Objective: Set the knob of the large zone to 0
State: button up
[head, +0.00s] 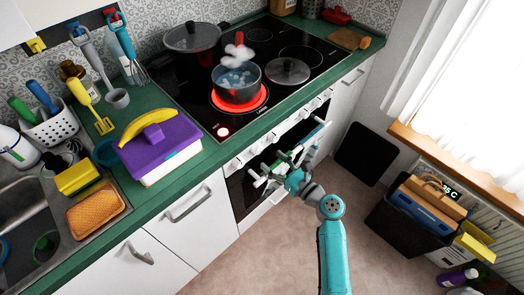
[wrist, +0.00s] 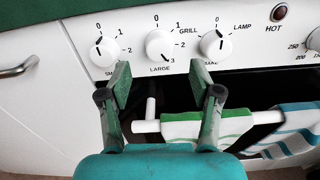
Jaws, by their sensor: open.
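The large zone knob (wrist: 160,44) is white and round, above the word LARGE on the white panel in the wrist view. Its dark pointer line appears to aim down and right toward 3; the 0 mark is at its top. My gripper (wrist: 160,84) is open and empty, its two green fingers apart below and either side of this knob, with no visible contact. In the head view my gripper (head: 279,170) is in front of the oven; I cannot single out the large knob there.
The small knob (wrist: 107,48) and grill/lamp knob (wrist: 216,45) flank it. The oven handle bar (wrist: 148,126) holds striped towels (wrist: 290,125) below. On the hob, a steaming pot (head: 236,83) stands on a glowing red zone (head: 239,107). Floor (head: 260,250) beside the cabinets is clear.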

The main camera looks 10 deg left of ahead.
aim_at(260, 151)
jog(key=shift+x, duration=3.05)
jog(key=c, duration=1.1)
